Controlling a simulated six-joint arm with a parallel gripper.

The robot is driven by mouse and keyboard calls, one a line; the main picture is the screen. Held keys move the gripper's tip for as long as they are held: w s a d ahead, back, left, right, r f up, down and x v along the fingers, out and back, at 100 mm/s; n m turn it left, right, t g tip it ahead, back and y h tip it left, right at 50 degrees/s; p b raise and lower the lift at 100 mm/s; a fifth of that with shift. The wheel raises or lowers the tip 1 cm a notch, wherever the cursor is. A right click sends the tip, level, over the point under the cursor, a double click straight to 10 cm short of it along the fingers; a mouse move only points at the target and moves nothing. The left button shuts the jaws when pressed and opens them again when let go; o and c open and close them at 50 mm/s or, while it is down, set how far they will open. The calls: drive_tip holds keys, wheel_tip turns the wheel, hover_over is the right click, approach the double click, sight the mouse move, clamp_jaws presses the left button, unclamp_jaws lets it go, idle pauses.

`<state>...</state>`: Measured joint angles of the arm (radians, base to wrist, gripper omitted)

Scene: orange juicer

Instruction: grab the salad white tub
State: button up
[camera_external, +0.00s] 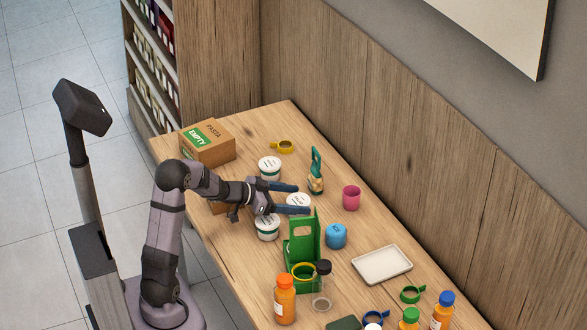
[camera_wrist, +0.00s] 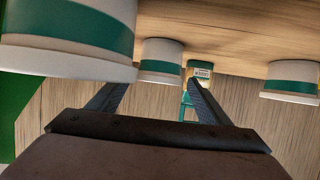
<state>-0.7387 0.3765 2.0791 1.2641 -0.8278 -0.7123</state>
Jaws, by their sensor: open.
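Three white tubs with green bands stand on the table; their lettering is too small to read, so I cannot tell which is salad. One tub (camera_external: 270,167) is at the back, one (camera_external: 299,199) is in the middle, and one (camera_external: 267,228) is nearer the front. My gripper (camera_external: 303,199) is open and empty, with its fingers either side of the middle tub's line and partly hiding it. In the wrist view, my gripper (camera_wrist: 152,88) has a tub (camera_wrist: 161,60) ahead between its fingers. A large near tub (camera_wrist: 70,40) is at left and another (camera_wrist: 291,80) at right.
A green juicer stand (camera_external: 303,250) is close to the front tub. A cardboard box (camera_external: 208,142) is at back left; a white tray (camera_external: 382,265) is right.

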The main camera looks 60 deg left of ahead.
sight(309, 201)
drive_tip(key=b+x, duration=0.1)
drive_tip(key=x, duration=0.3)
drive_tip(key=shift+d+f, duration=0.1)
drive_tip(key=shift+d, duration=0.05)
drive_tip(key=shift+w+f, duration=0.15)
drive_tip(key=shift+w, duration=0.35)
drive_tip(key=shift+c, duration=0.2)
drive_tip(key=c, duration=1)
